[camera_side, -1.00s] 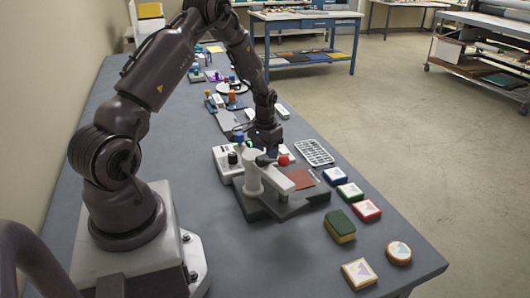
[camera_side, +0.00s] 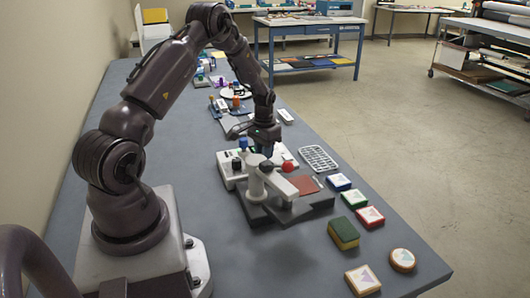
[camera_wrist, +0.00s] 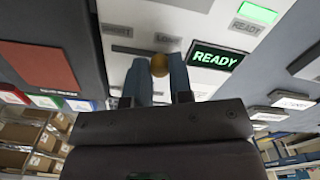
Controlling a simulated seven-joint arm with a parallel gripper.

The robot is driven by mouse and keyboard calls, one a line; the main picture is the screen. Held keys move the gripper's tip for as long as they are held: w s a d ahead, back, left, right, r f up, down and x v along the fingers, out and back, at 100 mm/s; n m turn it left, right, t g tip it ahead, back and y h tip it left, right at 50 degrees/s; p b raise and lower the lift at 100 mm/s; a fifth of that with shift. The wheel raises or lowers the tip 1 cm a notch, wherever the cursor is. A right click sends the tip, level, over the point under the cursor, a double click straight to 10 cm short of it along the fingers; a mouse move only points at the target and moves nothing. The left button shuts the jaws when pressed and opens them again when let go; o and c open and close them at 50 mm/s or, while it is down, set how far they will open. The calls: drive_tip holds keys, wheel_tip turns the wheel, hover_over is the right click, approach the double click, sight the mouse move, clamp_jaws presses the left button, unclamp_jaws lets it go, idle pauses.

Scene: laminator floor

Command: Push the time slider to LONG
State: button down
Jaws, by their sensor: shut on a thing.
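My gripper (camera_wrist: 160,78) shows in the wrist view with its two blue fingers around a small round brass-coloured knob (camera_wrist: 159,65), shut on it. A lit green READY display (camera_wrist: 216,56) is right of the fingers. In the side view my gripper (camera_side: 266,152) points down over the white control box (camera_side: 228,168), its fingertips partly hidden by the press.
A press (camera_side: 285,200) with a red ball-ended lever (camera_side: 288,166) stands just in front of my gripper. A grey rack (camera_side: 319,158) and several coloured pads, including a blue one (camera_side: 338,181), lie to the right. The bench's front middle is clear.

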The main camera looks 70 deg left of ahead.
drive_tip(key=c, duration=1)
unclamp_jaws()
drive_tip(key=shift+a, duration=0.3)
wheel_tip(320, 180, up, 13)
drive_tip(key=s+d+r+m+t, duration=0.1)
drive_tip(key=s+d+r, duration=0.4)
drive_tip(key=d, duration=0.5)
drive_tip(key=s+d+r+m+t, duration=0.2)
drive_tip(key=s+d+r, duration=0.3)
drive_tip(key=d, duration=0.5)
drive_tip(key=s+d+r+m+t, duration=0.1)
drive_tip(key=s+d+r, duration=0.4)
drive_tip(key=d, duration=0.6)
wheel_tip(320, 180, up, 2)
drive_tip(key=shift+r+t, duration=0.1)
drive_tip(key=shift+t, duration=0.7)
